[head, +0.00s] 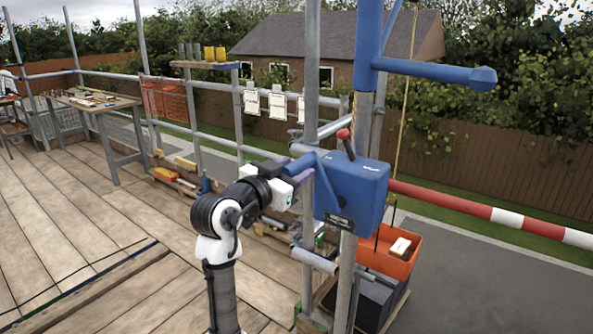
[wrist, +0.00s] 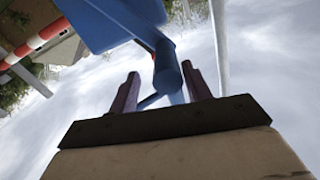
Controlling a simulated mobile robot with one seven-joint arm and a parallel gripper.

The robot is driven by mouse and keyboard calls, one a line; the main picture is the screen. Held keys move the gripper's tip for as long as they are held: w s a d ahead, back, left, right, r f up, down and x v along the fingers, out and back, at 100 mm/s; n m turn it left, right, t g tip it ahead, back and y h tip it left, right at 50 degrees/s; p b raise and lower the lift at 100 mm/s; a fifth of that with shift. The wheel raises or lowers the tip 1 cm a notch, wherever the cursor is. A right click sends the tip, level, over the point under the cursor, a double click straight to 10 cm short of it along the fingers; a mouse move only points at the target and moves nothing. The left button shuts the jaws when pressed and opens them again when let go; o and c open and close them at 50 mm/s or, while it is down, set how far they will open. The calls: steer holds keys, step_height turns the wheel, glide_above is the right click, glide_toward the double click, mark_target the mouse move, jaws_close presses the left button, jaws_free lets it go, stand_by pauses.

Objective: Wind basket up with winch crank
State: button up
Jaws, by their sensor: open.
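The blue winch box (head: 352,192) is fixed to a scaffold post, with a red-knobbed lever (head: 345,139) on top. Its blue crank (head: 326,166) points left towards my gripper (head: 298,172). In the wrist view, my gripper (wrist: 160,88) is open, and the end of the blue crank (wrist: 167,68) shows between its two purple-grey fingers, with room on both sides. Whether a finger touches it I cannot tell. The orange basket (head: 398,268) is low beyond the winch, below the rope (head: 405,95), with a pale block (head: 401,246) inside. Its underside is partly hidden by posts.
A blue hoist arm (head: 430,72) reaches right above the winch. A red-and-white bar (head: 500,216) crosses at the right. Dark stacked goods (head: 376,301) are below the basket. A workbench (head: 92,103) stands far left; the plank deck (head: 95,225) is mostly clear.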

steer(key=b+v, duration=0.3)
steer(key=v, duration=0.9)
steer(key=shift+s, duration=0.25)
